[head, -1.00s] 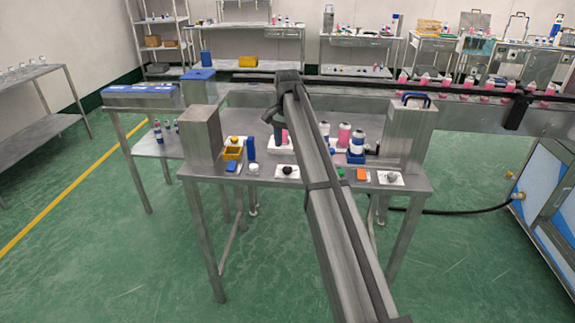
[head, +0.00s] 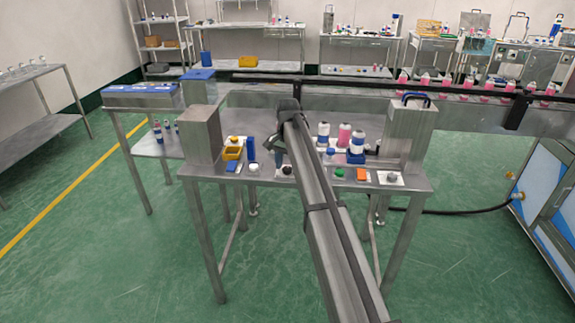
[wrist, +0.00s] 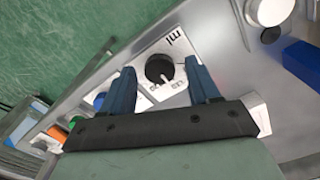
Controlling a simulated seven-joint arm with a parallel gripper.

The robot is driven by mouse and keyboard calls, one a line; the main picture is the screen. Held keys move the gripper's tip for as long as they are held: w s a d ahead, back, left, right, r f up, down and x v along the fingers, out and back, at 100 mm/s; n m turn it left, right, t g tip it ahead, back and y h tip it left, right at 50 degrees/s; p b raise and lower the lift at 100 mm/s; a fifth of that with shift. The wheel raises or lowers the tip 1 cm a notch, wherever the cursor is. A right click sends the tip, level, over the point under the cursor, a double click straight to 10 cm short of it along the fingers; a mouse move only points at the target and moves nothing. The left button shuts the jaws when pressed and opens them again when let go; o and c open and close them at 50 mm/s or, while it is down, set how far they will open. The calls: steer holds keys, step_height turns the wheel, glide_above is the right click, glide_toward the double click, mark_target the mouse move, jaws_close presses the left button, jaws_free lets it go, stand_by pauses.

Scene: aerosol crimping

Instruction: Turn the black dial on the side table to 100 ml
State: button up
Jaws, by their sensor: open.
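The black dial (wrist: 159,68) is round with a white pointer mark, and sits on a white plate (wrist: 183,42) printed with "ml". It also shows at the front of the steel side table in the head view (head: 287,170). My gripper (wrist: 158,74) is open, with one blue finger on each side of the dial. The fingers appear apart from the dial; whether they touch it I cannot tell. The scale numbers are too small to read. My arm hides part of the table in the head view.
A green button (head: 339,173), an orange block (head: 362,174) and a grey knob (head: 393,177) lie to the right. A blue block (head: 251,148) and a yellow bin (head: 231,153) stand to the left. Bottles (head: 344,134) stand behind, between two steel boxes.

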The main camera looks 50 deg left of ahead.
steer(key=c, duration=1)
steer(key=shift+c, duration=0.2)
steer(key=shift+n, duration=0.3)
steer(key=n, duration=0.9)
steer(key=shift+n, duration=0.3)
steer(key=o, duration=1)
steer(key=shift+o, duration=0.2)
steer(key=shift+r, duration=0.15)
